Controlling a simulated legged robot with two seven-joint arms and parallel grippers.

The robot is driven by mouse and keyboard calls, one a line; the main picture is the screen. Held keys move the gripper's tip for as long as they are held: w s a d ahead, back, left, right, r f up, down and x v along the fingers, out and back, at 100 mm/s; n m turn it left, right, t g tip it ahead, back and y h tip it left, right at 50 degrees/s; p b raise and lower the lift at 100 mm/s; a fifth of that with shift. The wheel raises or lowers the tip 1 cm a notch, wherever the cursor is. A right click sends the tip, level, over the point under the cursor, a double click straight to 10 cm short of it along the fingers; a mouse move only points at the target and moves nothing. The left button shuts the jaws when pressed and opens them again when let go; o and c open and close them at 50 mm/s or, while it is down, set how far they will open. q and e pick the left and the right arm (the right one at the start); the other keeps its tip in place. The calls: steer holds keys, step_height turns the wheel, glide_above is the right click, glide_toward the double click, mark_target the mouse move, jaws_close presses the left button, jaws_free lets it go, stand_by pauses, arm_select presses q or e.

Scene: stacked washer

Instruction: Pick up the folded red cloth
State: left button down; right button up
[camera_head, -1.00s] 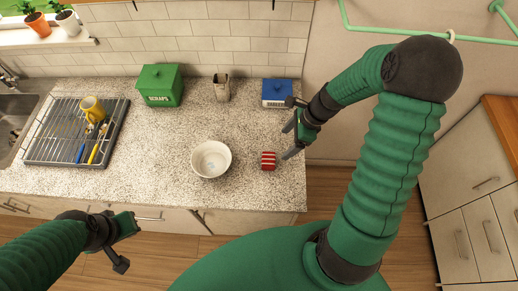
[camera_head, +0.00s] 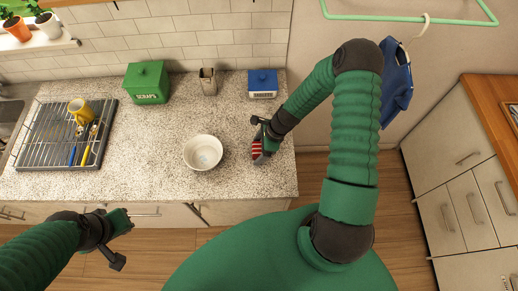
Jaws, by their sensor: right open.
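The folded red cloth (camera_head: 257,148), red with white stripes, lies on the speckled counter near its right end, to the right of the white bowl. My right gripper (camera_head: 258,143) is open and down at the cloth, partly covering it. I cannot tell whether the fingers touch it. My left gripper (camera_head: 125,243) is low at the left, in front of the counter, far from the cloth, with its fingers spread and nothing between them.
A white bowl (camera_head: 203,152) stands close left of the cloth. Behind are a green SCRAPS box (camera_head: 147,84), a utensil holder (camera_head: 208,82) and a blue-lidded box (camera_head: 262,84). A dish rack (camera_head: 60,152) with a yellow mug (camera_head: 80,109) stands left.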

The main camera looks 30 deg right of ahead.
steer(key=shift+a, duration=0.15)
steer(key=c, duration=0.4)
steer(key=shift+c, duration=1.3)
steer(key=shift+d, duration=0.25)
steer(key=c, duration=0.8)
arm_select(q)
steer(key=shift+a+f, duration=0.1)
arm_select(e)
steer(key=shift+r, duration=0.1)
